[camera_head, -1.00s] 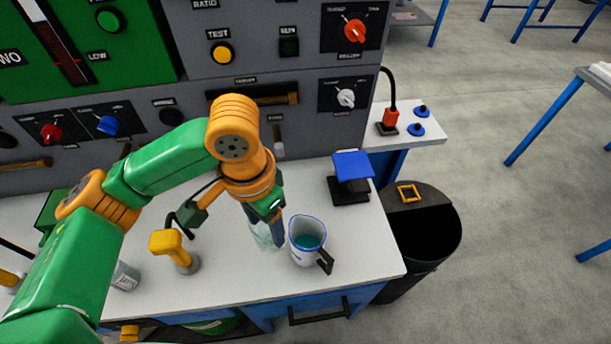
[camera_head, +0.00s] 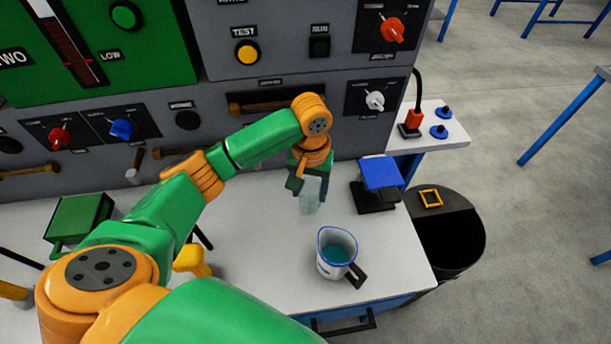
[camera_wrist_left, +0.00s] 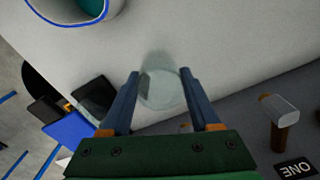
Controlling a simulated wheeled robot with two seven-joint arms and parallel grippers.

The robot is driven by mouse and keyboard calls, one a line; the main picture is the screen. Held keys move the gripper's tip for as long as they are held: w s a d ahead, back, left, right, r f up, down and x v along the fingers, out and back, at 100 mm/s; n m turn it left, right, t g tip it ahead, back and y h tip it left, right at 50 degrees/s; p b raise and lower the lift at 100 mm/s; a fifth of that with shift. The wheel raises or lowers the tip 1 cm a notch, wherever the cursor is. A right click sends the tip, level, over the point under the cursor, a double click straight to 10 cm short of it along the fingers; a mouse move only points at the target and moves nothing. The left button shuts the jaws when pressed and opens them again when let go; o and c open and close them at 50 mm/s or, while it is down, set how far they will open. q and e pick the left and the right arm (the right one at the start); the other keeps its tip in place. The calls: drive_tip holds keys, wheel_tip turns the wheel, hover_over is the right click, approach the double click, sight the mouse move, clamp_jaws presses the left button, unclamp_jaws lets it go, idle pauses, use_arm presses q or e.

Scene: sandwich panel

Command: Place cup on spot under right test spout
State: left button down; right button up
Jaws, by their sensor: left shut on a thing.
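The cup is a clear, see-through glass (camera_head: 312,196). My left gripper (camera_head: 304,186) is shut on it near the panel's foot, above the back part of the white table. In the left wrist view the cup (camera_wrist_left: 162,88) sits between the two blue-grey fingers. A pale spout with a brown handle (camera_head: 133,168) hangs from the panel at left; a similar spout shows in the wrist view (camera_wrist_left: 280,118). The right spout is hidden behind my left arm in the head view, and I cannot make out the spot under it. My right gripper is not in view.
A jug with blue-green liquid (camera_head: 337,252) stands at the table's front right. A blue-topped black stand (camera_head: 381,174) is right of the cup. A black bin (camera_head: 450,240) stands beyond the table edge. A yellow-handled tool (camera_head: 192,260) is partly behind my arm.

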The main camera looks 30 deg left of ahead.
sight(307, 185)
use_arm(q)
drive_tip(key=f, duration=0.3)
drive_tip(key=shift+w+a, duration=0.25)
drive_tip(key=shift+a, duration=0.05)
drive_tip(key=shift+w+a, duration=0.75)
drive_tip(key=shift+w, duration=0.35)
drive_tip(key=w+a, duration=0.1)
drive_tip(key=w+a+b, duration=0.1)
drive_tip(key=w, duration=0.1)
drive_tip(key=shift+w+a, duration=0.2)
drive_tip(key=shift+a, duration=0.05)
drive_tip(key=shift+w+a+f, duration=0.1)
drive_tip(key=shift+a+f, duration=0.05)
drive_tip(key=shift+f, duration=0.4)
drive_tip(key=shift+c, duration=0.6)
unclamp_jaws()
drive_tip(key=shift+f, duration=0.15)
